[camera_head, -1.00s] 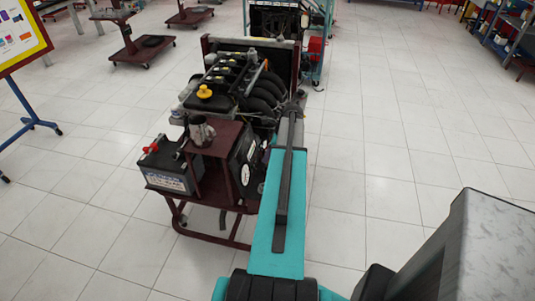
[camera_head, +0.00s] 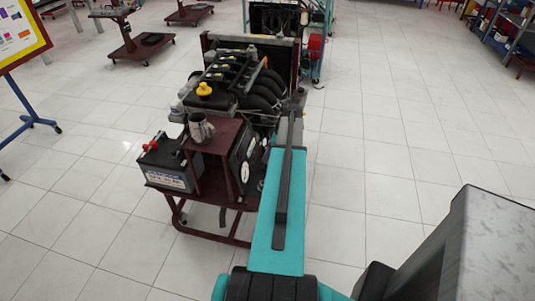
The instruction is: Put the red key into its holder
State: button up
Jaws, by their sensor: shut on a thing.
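I cannot make out the red key or its holder for sure. A red part (camera_head: 154,142) sits on top of the black battery (camera_head: 170,166), at the left front of the engine trainer; it is too small to tell what it is. The trainer's dark red frame (camera_head: 218,140) carries a grey metal part (camera_head: 201,130) and an engine with a yellow cap (camera_head: 203,89). My teal arm link reaches forward along the trainer's right side. My gripper is not visible; the arm's far end is hidden behind the link or the trainer.
Open tiled floor (camera_head: 370,150) lies to the right of the trainer and to its left. A board on a blue stand (camera_head: 28,110) is at the far left. Another trainer (camera_head: 275,20) stands behind. Dark red trolleys (camera_head: 137,50) stand at the back left.

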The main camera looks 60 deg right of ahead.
jog(key=shift+f+b, duration=0.6)
jog(key=shift+f, duration=1.3)
dwell(1.0)
jog(key=o, duration=1.4)
jog(key=shift+o, duration=0.2)
jog(key=shift+r+p, duration=1.2)
jog(key=shift+r, duration=0.4)
jog(key=shift+r+p, duration=1.5)
jog(key=shift+r, duration=0.9)
